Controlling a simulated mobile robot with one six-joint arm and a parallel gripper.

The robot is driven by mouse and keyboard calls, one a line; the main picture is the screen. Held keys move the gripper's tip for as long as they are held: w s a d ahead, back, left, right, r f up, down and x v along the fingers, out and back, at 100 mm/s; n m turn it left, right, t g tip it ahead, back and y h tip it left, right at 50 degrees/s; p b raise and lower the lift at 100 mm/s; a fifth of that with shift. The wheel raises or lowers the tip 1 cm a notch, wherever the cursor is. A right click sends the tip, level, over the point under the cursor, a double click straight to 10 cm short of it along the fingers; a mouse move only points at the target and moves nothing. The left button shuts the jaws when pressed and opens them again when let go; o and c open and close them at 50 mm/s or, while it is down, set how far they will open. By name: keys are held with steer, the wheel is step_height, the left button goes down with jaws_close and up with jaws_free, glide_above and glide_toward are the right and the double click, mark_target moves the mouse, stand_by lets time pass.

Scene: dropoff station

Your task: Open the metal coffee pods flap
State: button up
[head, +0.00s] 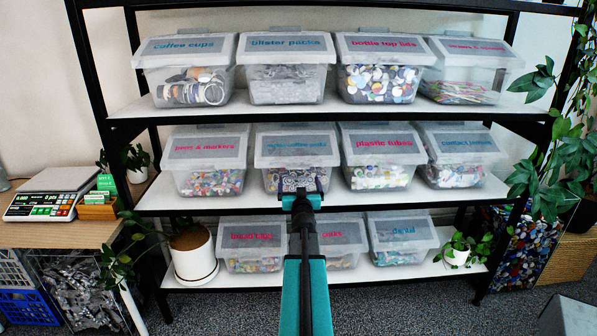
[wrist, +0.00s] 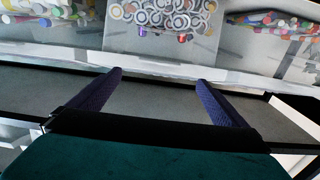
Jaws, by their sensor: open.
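The metal coffee pods bin (head: 296,177) stands on the middle shelf, second from the left, filled with round pods. Its flap (head: 297,144) is a pale sloping lid with a blue label, and it looks shut. My gripper (head: 303,194) is in front of the lower part of this bin, below its flap. In the wrist view my gripper (wrist: 153,78) is open, its two purple fingers wide apart with nothing between them. The bin's pods (wrist: 170,14) show beyond the fingertips through the clear front. The flap is out of the wrist view.
The pens and markers bin (head: 208,180) is close on the left and the plastic tubes bin (head: 381,176) close on the right. More bins fill the shelves above and below. The middle shelf edge (head: 240,202) runs beneath the bin. A potted plant (head: 192,252) stands lower left.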

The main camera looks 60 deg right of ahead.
steer(key=shift+p+x, duration=0.35)
steer(key=shift+x, duration=4.7)
